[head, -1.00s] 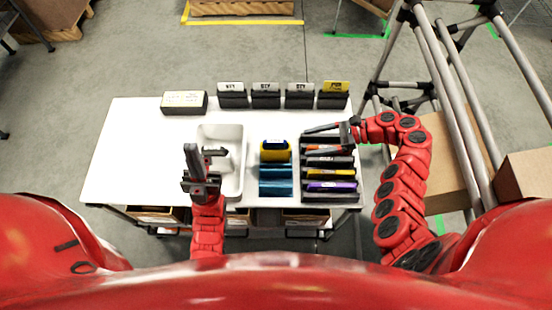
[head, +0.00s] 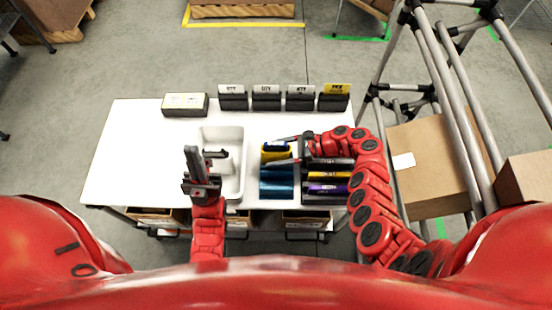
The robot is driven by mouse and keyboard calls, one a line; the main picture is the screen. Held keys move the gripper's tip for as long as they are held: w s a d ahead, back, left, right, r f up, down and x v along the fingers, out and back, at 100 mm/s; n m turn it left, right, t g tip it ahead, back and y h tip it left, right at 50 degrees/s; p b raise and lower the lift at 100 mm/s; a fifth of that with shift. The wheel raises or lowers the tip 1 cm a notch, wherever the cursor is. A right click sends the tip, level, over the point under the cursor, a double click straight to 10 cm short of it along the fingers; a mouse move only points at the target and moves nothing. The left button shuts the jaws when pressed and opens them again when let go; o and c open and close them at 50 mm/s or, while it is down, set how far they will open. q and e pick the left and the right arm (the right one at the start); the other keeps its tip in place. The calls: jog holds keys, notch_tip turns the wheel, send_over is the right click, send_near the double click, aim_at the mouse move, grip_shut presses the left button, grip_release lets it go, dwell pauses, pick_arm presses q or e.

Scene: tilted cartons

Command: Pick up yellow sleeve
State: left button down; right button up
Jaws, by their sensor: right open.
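The yellow sleeve (head: 275,149), with a dark blue part on it, stands on the white table at the back of a row of blue items. My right gripper (head: 270,151) is open, reaching in from the right, with one finger at the sleeve's far side and one over its near part. I cannot tell whether the fingers touch it. My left gripper (head: 199,165) is over the left part of the white bin (head: 236,189); its jaw opening is unclear.
Blue items (head: 276,184) lie just in front of the sleeve. A dark rack (head: 328,197) with orange and purple items is right of them, partly under my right arm. Several black label holders (head: 266,99) and a box (head: 185,104) line the back. The table's left side (head: 130,155) is clear.

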grip_shut()
dwell(0.3)
jog(key=shift+r, duration=0.1)
